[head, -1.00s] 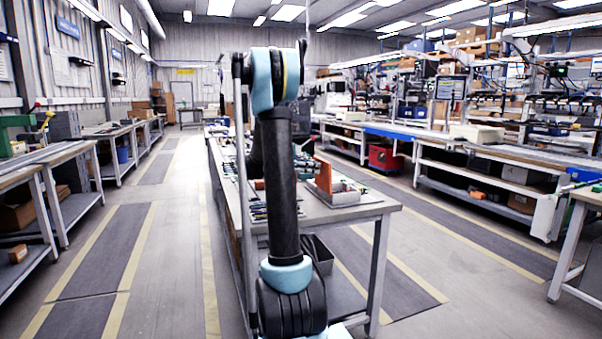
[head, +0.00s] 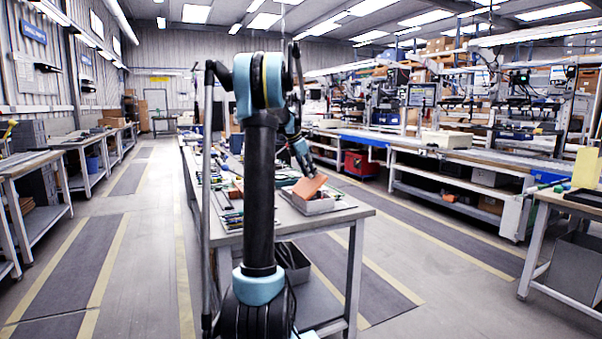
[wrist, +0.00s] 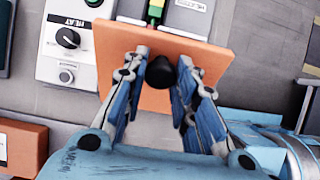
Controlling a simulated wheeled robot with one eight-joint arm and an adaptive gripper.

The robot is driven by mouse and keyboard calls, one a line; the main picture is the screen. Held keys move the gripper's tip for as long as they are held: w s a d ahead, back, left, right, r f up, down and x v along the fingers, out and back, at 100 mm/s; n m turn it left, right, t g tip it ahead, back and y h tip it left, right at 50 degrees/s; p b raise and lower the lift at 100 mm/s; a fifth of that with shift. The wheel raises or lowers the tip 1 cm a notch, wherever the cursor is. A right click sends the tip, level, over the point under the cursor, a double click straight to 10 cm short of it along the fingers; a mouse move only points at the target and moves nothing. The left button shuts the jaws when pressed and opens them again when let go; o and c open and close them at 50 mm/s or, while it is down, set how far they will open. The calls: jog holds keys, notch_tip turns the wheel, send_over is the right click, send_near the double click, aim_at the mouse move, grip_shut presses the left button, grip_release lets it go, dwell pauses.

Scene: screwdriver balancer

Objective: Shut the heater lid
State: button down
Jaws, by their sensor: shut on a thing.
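The heater lid is an orange panel; in the head view the lid (head: 310,187) stands tilted over the grey heater box (head: 318,207) on the workbench, partly open. In the wrist view the orange lid (wrist: 200,55) fills the middle, with a black knob (wrist: 160,72) on its face. My gripper (wrist: 164,65) has a finger on each side of the knob and is shut on it. In the head view my gripper is small and just above the lid. A white control panel (wrist: 68,55) marked HEAT, with a black dial, is beside the lid at the left.
The workbench (head: 345,213) carries several tools left of the heater. An orange block (wrist: 22,147) shows at lower left in the wrist view. The floor aisle on the right is clear.

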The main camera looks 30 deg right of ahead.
aim_at(319, 176)
jog(key=d+f+y, duration=0.2)
jog(key=d+y, duration=0.1)
jog(key=d+f+y, duration=0.1)
jog(key=d+y, duration=0.1)
jog(key=shift+f, duration=0.25)
jog(key=shift+s+d+f, duration=0.1)
jog(key=shift+d+f, duration=0.3)
jog(key=shift+f, duration=0.25)
jog(key=shift+d+f, duration=0.4)
jog(key=shift+f, duration=0.25)
jog(key=c, duration=1.6)
grip_release()
jog(key=shift+f, duration=0.1)
jog(key=o, duration=0.4)
jog(key=shift+d+f, duration=0.1)
jog(key=shift+d, duration=0.05)
jog(key=shift+c, duration=0.2)
notch_tip(319, 176, up, 12)
